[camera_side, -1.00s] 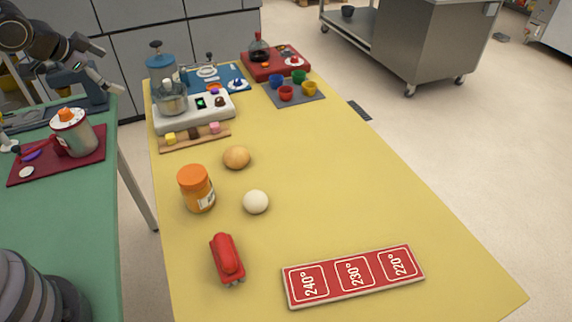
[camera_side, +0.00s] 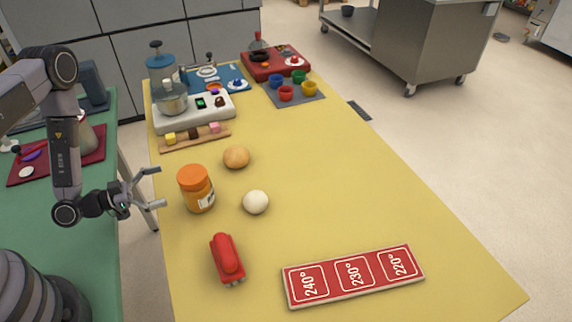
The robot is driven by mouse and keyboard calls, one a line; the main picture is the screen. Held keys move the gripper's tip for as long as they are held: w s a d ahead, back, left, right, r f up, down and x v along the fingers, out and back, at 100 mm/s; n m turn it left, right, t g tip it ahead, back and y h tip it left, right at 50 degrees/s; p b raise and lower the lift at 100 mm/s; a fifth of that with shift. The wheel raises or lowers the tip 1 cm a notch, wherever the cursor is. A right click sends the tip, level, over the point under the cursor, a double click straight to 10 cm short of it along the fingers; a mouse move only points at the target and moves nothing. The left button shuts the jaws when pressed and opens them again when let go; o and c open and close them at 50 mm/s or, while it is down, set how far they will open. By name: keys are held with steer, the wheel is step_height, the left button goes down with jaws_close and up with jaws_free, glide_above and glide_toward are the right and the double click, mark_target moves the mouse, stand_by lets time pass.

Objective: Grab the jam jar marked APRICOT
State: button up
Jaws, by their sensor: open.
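The jam jar (camera_side: 196,188) has an orange lid, orange contents and a white label turned to the right. It stands upright on the yellow table (camera_side: 330,190) near its left edge. The label's word is too small to read. My gripper (camera_side: 160,187) is open and empty just left of the jar, over the gap at the table's edge. Its fingers point right toward the jar and appear apart from it.
A brown ball (camera_side: 236,157), a white ball (camera_side: 255,202) and a red object (camera_side: 227,259) lie close to the jar. A red temperature board (camera_side: 352,274) lies in front. Scales (camera_side: 195,113) and cups (camera_side: 286,93) stand behind. The table's right middle is clear.

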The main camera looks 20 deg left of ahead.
mark_target(192, 174)
steer(key=x, duration=0.7)
steer(key=shift+r, duration=0.1)
steer(key=shift+s, duration=0.1)
steer(key=c, duration=1.2)
steer(key=shift+c, duration=0.5)
steer(key=shift+r, duration=0.1)
